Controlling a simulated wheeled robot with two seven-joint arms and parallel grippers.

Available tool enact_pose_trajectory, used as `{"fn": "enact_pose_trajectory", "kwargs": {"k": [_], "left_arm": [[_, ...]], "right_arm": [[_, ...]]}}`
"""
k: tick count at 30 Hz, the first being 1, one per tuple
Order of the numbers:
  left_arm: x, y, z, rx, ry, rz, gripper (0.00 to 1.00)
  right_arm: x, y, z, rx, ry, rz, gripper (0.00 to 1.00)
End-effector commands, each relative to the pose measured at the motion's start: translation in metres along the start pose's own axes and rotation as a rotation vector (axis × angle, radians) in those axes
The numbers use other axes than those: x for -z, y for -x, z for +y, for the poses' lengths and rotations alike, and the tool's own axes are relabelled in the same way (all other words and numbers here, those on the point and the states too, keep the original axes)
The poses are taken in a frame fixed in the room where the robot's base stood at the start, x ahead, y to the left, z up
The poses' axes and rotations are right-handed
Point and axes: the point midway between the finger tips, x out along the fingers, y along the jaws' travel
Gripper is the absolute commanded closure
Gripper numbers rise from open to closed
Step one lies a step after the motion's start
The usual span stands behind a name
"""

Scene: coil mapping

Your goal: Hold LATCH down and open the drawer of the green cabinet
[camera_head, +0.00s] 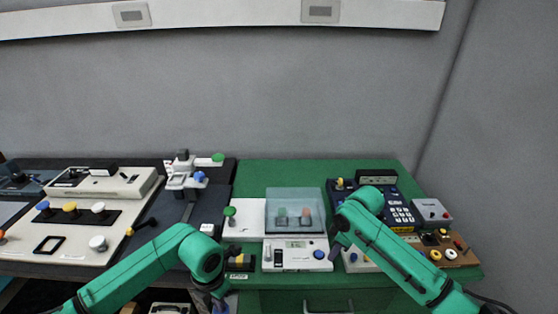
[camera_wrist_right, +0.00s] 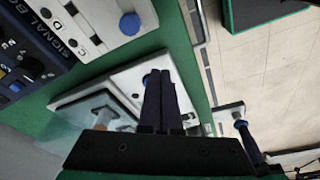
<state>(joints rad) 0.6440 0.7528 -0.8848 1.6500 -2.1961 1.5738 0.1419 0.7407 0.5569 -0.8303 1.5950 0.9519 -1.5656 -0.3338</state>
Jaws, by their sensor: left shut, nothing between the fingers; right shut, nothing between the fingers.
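The green cabinet (camera_head: 280,301) stands under the green tabletop. Its drawer front carries a grey bar handle (camera_head: 328,309) at the bottom edge of the head view, and the drawer looks closed. A small black and yellow device (camera_head: 240,262) sits near the table's front edge with a white label (camera_head: 239,277) below it; I cannot read the label as LATCH for certain. My left gripper (camera_head: 224,297) is shut and empty, low at the front edge, left of the handle. My right gripper (camera_head: 336,243) is shut and empty above the tabletop; its closed fingers show in the right wrist view (camera_wrist_right: 161,82).
A white device with a blue knob (camera_head: 297,256) lies beside my right gripper. Behind it stands a clear box (camera_head: 295,212). A dark keypad panel (camera_head: 398,214) and a brown board (camera_head: 447,252) are at right. Light consoles (camera_head: 75,225) fill the left. Open floor (camera_wrist_right: 275,70) lies beyond the front edge.

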Motion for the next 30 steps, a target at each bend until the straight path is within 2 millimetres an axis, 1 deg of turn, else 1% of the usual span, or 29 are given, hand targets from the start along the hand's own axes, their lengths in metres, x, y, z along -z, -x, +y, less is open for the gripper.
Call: {"fn": "enact_pose_trajectory", "kwargs": {"k": [6, 11, 15, 20, 23, 26, 29, 30], "left_arm": [[0.001, -0.006, -0.001, 0.001, -0.001, 0.002, 1.0], [0.001, -0.006, -0.001, 0.001, -0.001, 0.002, 1.0], [0.001, -0.006, -0.001, 0.001, -0.001, 0.002, 1.0], [0.001, -0.006, -0.001, 0.001, -0.001, 0.002, 1.0], [0.001, -0.006, -0.001, 0.001, -0.001, 0.002, 1.0], [0.001, -0.006, -0.001, 0.001, -0.001, 0.002, 1.0], [0.001, -0.006, -0.001, 0.001, -0.001, 0.002, 1.0], [0.001, -0.006, -0.001, 0.001, -0.001, 0.002, 1.0]], "right_arm": [[0.0, 0.0, 0.0, 0.0, 0.0, 0.0, 1.0], [0.0, 0.0, 0.0, 0.0, 0.0, 0.0, 1.0], [0.0, 0.0, 0.0, 0.0, 0.0, 0.0, 0.53], [0.0, 0.0, 0.0, 0.0, -0.001, 0.0, 0.53], [0.002, -0.002, -0.005, 0.011, -0.045, 0.006, 0.53], [0.007, -0.007, -0.021, 0.046, -0.198, 0.02, 0.53], [0.015, -0.015, -0.049, 0.115, -0.459, 0.028, 0.53], [0.019, -0.018, -0.062, 0.148, -0.582, 0.026, 0.53]]}}
